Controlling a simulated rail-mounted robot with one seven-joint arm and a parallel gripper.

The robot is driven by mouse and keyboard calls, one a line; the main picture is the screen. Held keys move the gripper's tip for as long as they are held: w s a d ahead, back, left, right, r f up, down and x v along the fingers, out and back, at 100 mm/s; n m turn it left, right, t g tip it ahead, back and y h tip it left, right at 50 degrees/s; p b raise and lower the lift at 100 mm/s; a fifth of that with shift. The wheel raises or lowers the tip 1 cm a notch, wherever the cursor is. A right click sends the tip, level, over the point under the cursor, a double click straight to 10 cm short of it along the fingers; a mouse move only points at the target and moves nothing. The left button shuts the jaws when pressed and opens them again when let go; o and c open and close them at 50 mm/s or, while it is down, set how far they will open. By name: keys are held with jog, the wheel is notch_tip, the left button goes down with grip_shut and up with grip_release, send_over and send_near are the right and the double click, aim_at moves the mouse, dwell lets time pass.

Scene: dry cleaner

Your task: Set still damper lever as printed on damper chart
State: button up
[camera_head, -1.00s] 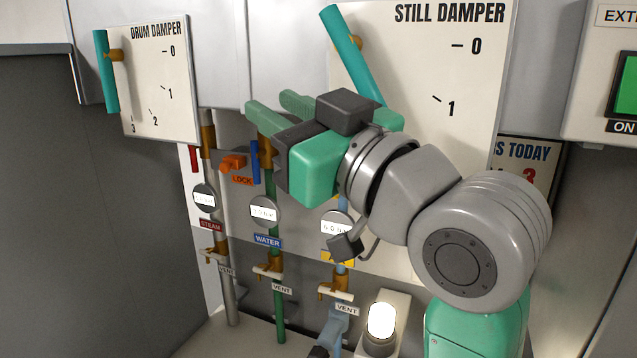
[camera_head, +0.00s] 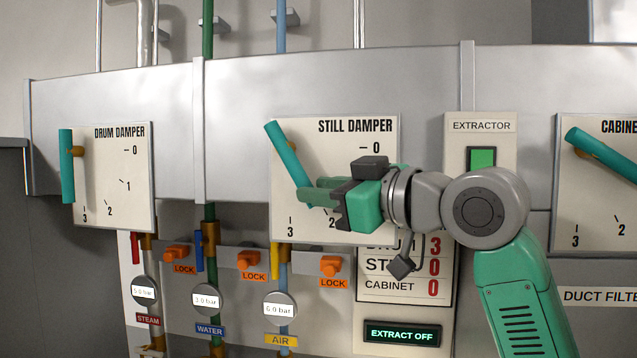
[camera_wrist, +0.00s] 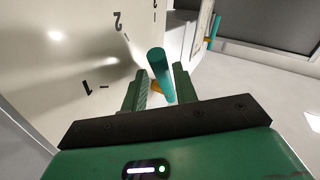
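The still damper panel (camera_head: 360,142) is a cream plate with marks; 0, 2 and 3 show, and my gripper covers the part between 0 and 2. Its teal lever (camera_head: 288,152) slants from upper left to lower right, its lower end near my fingers. My gripper (camera_head: 318,196) is at that lower end, pointing left. In the wrist view the lever (camera_wrist: 161,75) stands between the two open fingers, with gaps visible. The damper chart (camera_head: 393,287), partly hidden by my arm, reads 3 in its top row, 0 for "ST…" and 0 for cabinet.
The drum damper (camera_head: 130,175) is at left with its lever vertical. The cabinet damper (camera_head: 600,200) is at right. An extractor panel (camera_head: 482,127) with a green switch is beside my arm. Pipes, gauges and orange locks (camera_head: 250,260) lie below. An "EXTRACT OFF" display (camera_head: 402,334) is lit.

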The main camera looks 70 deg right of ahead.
jog(key=shift+w+d, duration=0.15)
jog(key=shift+w, duration=0.35)
grip_shut()
